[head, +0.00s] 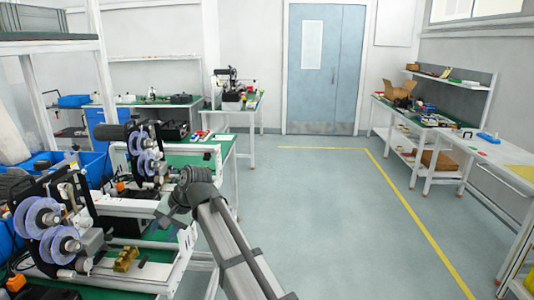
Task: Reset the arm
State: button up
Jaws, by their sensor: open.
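My arm reaches up from the bottom middle of the head view. Its far end, with my gripper (172,212), is over the front edge of the green-topped workbench at the left. The gripper is open. It is small and dark, and its fingertips are hard to make out against the machines behind. I see nothing held in it. Close to it on the left stand coder machines (145,160) with grey-blue reels. I cannot tell whether the arm touches them.
A nearer machine (45,230) with reels and a brass-coloured block (126,258) are at lower left. Blue bins (88,165) stand behind. The floor (320,220) is clear in the middle, with a yellow line. White tables (460,145) run along the right. A blue door (325,70) is at the back.

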jog(key=s+d+f+n+h, duration=0.1)
jog(key=s+d+f+h, duration=0.1)
jog(key=d+f, duration=0.9)
jog(key=s+d+f+n+h, duration=0.15)
jog(key=d+f, duration=0.45)
jog(key=f, duration=0.8)
jog(key=s+d+f+n+h, duration=0.1)
jog(key=s+d+f+h, duration=0.15)
jog(key=d+f, duration=0.85)
jog(key=s+d+f+m+g, duration=0.2)
jog(key=s+d+f+g, duration=0.1)
jog(key=s+d+f, duration=0.8)
jog(key=s+d+f+m+g, duration=0.2)
jog(key=s+d+f+g, duration=0.2)
jog(key=s+d+f, duration=0.7)
jog(key=s+f, duration=0.3)
jog(key=s, duration=0.4)
jog(key=shift+s+m+h, duration=0.25)
jog(key=shift+m+h, duration=0.1)
jog(key=shift+h, duration=0.05)
jog(key=shift+d, duration=0.1)
jog(key=c, duration=0.3)
